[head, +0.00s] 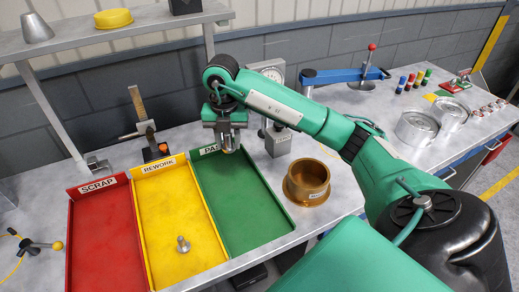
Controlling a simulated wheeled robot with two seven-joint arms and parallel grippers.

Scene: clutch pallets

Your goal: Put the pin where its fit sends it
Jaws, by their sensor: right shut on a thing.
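My right gripper (228,143) is shut on a small grey metal piece, mostly hidden between the fingers, which looks like a pin. It hangs above the far end of the green tray (245,215), in front of its partly covered label. A grey metal pin (183,244) with a wider foot is in the yellow tray (172,205), labelled REWORK, near its front. The red tray (104,240), labelled SCRAP, looks empty. The green tray's visible floor is bare. My left gripper is not in view.
A brass cup (306,184) stands right of the green tray. A dial gauge stand (277,140) is behind it. A height gauge (142,110) stands behind the trays, below a grey shelf (110,35).

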